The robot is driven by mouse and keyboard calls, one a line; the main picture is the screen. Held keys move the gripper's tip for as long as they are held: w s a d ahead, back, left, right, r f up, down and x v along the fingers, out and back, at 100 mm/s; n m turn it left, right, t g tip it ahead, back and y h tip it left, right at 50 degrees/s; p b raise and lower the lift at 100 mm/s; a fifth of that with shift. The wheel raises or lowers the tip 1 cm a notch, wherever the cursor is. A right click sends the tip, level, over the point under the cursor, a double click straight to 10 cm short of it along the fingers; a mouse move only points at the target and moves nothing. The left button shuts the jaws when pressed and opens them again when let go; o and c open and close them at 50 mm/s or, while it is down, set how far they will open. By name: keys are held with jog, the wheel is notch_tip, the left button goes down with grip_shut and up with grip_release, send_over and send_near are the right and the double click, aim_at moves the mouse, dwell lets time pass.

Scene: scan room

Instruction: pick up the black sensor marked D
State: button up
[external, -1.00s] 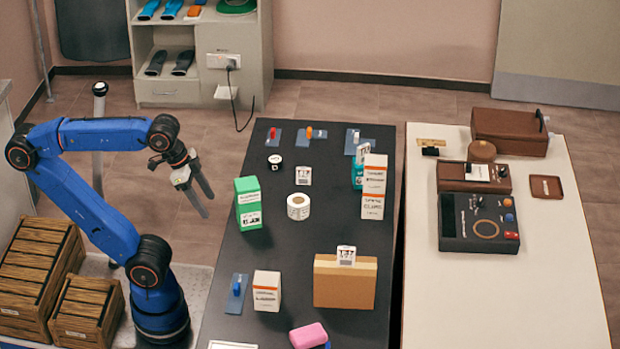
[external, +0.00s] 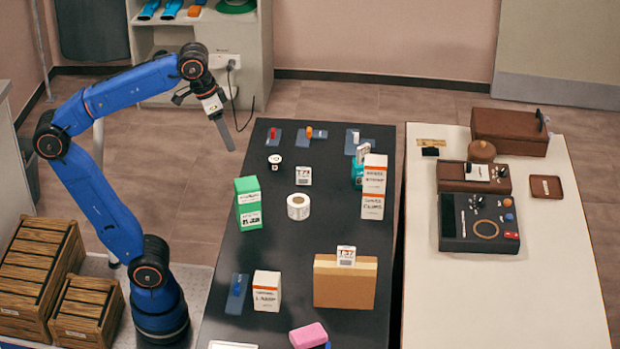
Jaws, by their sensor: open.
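A small round black piece with a white top (external: 274,163) stands on the dark table (external: 270,215), toward its far left; it may be the sensor, but its mark is too small to read as a D. My gripper (external: 221,133) is open and empty, its fingers pointing down, up and to the left of that piece and apart from it. One finger shows clearly; the other is mostly hidden.
A green box (external: 248,203), a white label roll (external: 298,206), a tall white box (external: 374,186) and a cardboard box (external: 345,284) stand on the dark table. Blue plates with coloured pegs line its far edge. A white table (external: 550,270) stands at right.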

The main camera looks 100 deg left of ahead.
jog(key=w+a+n+g, duration=0.2)
jog(key=w+a+n, duration=0.35)
jog(key=a, duration=0.25)
jog(key=n+g, duration=0.1)
jog(key=n, duration=0.6)
send_over(275, 159)
notch_tip(275, 159, down, 6)
jog(key=shift+h, duration=0.3)
notch_tip(275, 159, down, 18)
jog(key=shift+f, duration=0.15)
jog(key=c, duration=1.2)
